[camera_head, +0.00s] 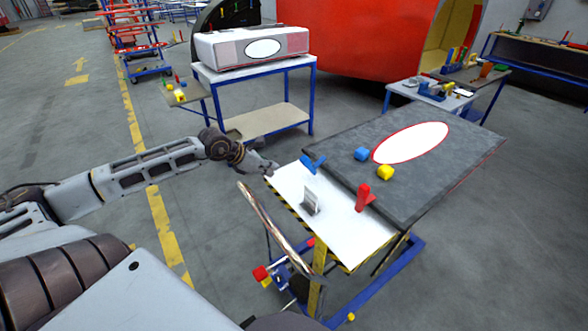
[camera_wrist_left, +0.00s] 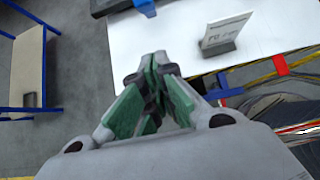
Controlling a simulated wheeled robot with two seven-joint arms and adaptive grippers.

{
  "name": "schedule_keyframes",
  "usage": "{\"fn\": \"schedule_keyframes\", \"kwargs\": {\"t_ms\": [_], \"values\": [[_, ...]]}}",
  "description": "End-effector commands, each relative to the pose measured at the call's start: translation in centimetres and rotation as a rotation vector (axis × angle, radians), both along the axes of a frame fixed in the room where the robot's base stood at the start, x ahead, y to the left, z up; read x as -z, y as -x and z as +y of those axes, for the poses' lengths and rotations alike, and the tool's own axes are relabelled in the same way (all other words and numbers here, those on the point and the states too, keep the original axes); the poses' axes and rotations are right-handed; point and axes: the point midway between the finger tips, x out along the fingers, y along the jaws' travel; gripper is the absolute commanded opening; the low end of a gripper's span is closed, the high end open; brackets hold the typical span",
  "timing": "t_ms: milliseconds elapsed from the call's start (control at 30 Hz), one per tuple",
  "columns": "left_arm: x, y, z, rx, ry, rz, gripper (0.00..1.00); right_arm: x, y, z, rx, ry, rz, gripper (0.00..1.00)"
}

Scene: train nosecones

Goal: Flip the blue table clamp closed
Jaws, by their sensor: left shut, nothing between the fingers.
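The blue table clamp (camera_head: 313,163) sits at the near left corner of the grey panel, by the white tabletop (camera_head: 335,225). It looks low and slanted beside the upright red clamp (camera_head: 363,197); its exact lever position is too small to tell. A blue piece, likely this clamp, shows at the top of the left wrist view (camera_wrist_left: 146,8). My left gripper (camera_head: 270,168) is just left of the blue clamp at the table's left edge, apart from it. In the wrist view its green-padded fingers (camera_wrist_left: 154,62) are together and empty. My right gripper is not in view.
A small sign (camera_head: 311,201) stands on the white tabletop. Floor left is clear.

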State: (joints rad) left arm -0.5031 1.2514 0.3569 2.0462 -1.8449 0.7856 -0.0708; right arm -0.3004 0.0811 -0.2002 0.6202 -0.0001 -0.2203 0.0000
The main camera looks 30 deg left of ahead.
Motion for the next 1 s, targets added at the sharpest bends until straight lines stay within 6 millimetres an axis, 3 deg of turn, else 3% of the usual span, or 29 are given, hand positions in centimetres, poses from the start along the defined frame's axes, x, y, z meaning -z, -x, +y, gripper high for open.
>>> {"fn": "schedule_keyframes", "kwargs": {"t_ms": [1000], "values": [[2.5,-2.3,-0.8,-0.003,0.0,-0.001,0.0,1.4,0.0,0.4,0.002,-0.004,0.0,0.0]]}}
